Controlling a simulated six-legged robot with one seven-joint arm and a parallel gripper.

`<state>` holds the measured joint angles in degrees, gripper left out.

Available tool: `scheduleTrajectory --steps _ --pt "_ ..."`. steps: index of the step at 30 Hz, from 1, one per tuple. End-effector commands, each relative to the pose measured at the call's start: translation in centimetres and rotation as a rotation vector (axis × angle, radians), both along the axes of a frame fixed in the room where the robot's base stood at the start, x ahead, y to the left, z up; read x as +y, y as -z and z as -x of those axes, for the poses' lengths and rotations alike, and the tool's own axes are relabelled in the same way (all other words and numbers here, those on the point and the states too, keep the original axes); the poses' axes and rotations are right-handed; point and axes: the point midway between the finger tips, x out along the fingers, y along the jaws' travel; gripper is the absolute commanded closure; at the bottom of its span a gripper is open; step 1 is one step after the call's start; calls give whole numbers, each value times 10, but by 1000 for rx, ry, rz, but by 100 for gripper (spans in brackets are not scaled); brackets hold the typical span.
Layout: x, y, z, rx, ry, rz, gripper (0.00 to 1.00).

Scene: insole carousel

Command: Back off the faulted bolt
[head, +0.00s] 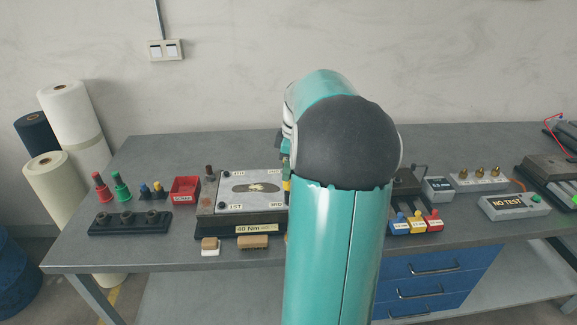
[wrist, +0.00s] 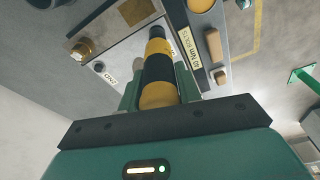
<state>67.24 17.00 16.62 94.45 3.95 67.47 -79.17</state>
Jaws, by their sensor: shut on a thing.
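A light plate on a dark block, the fixture (head: 258,185), has dark bolt heads (head: 225,205) at its left corners and order labels beside them. Its front label reads 40 Nm. My gripper (wrist: 158,95) is shut on a yellow-and-black banded tool (wrist: 157,72), which points at the plate. The tool's far end is over the plate near its labelled edge; I cannot tell whether it touches a bolt. A dark bolt head (wrist: 99,67) shows by the 2ND label. In the head view my arm hides most of the gripper and the fixture's right side. I cannot tell which bolt is faulted.
A red bin (head: 185,189), a dark socket rack (head: 130,220) and coloured tools stand left of the fixture. Two small blocks (head: 253,241) lie in front. Coloured tags (head: 414,222) and a NO TEST box (head: 513,206) are at right. The bench front is mostly clear.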

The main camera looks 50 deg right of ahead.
Motion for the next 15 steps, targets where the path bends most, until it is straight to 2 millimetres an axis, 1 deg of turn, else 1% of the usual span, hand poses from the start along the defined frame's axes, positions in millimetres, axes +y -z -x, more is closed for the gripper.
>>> scheduleTrajectory --steps 15 --pt "0 5 0 -2 0 1 94"
